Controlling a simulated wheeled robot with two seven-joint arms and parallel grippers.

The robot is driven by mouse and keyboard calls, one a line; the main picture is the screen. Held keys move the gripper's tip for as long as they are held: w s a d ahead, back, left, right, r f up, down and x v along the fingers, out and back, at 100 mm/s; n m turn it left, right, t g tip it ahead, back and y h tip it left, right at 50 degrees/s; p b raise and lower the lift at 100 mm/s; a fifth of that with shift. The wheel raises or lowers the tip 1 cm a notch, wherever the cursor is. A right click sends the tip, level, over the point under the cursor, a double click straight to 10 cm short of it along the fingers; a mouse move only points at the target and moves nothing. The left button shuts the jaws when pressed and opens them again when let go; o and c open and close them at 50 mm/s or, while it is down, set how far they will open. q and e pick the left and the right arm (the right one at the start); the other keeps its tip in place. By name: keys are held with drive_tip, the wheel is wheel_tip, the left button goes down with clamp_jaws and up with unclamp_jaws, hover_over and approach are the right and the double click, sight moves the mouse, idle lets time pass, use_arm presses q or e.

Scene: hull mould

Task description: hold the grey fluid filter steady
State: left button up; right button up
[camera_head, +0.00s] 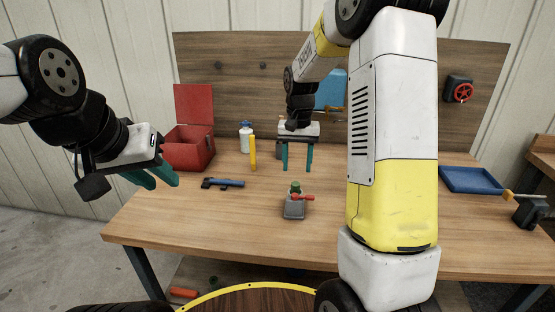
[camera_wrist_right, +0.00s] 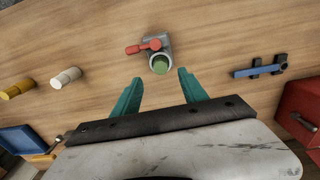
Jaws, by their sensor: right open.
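The grey fluid filter (camera_head: 294,208) sits on the wooden table near its front middle. It has a grey body, a green round top and a red lever. It also shows in the right wrist view (camera_wrist_right: 167,45), just beyond the fingertips. My right gripper (camera_head: 298,168) is open and empty, pointing down above the table behind the filter, apart from it. Its two teal fingers (camera_wrist_right: 157,80) are spread in the wrist view. My left gripper (camera_head: 160,182) is open and empty, off the table's left side, far from the filter.
A blue-and-black tool (camera_head: 223,183) lies left of the filter. An open red box (camera_head: 188,150), a white bottle (camera_head: 246,138) and a yellow cylinder (camera_head: 252,153) stand behind. A blue tray (camera_head: 470,180) is at right. Wood around the filter is clear.

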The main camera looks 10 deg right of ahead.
sight(296, 184)
drive_tip(key=shift+w+f, duration=0.1)
drive_tip(key=shift+f, duration=3.9)
clamp_jaws()
unclamp_jaws()
